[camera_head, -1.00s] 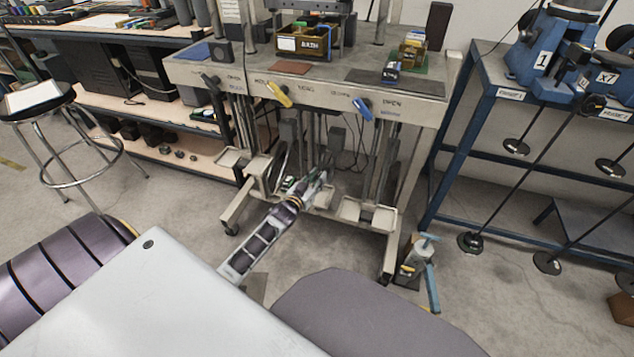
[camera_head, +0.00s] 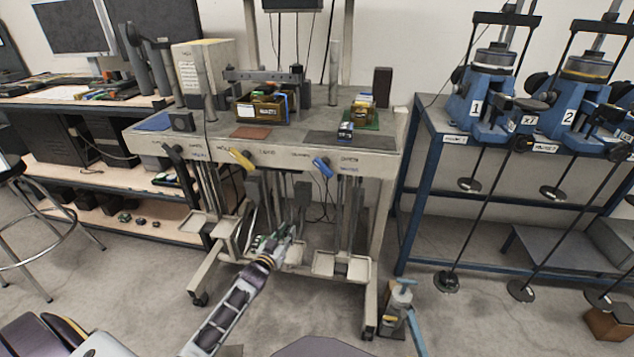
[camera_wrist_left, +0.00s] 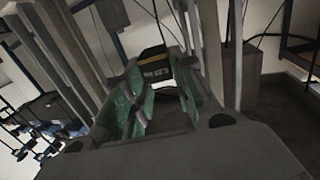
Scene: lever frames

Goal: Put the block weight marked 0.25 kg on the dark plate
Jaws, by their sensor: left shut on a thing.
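My left gripper (camera_head: 282,236) is low in front of the grey bench, below its top, among the posts and hanging bars. In the left wrist view its green-lined fingers (camera_wrist_left: 160,85) are closed on a dark block weight (camera_wrist_left: 154,64) with a yellow band and pale marking, too blurred to read surely. The block sits between the fingertips; it is hard to make out in the head view. My right gripper is not in view.
The bench top (camera_head: 205,138) also holds a blue plate (camera_head: 153,123), a red-brown plate (camera_head: 250,132) and a labelled box (camera_head: 262,108). A yellow handle (camera_head: 240,159) and blue handle (camera_head: 322,167) stick out at its front edge. A blue-framed table (camera_head: 425,150) stands right.

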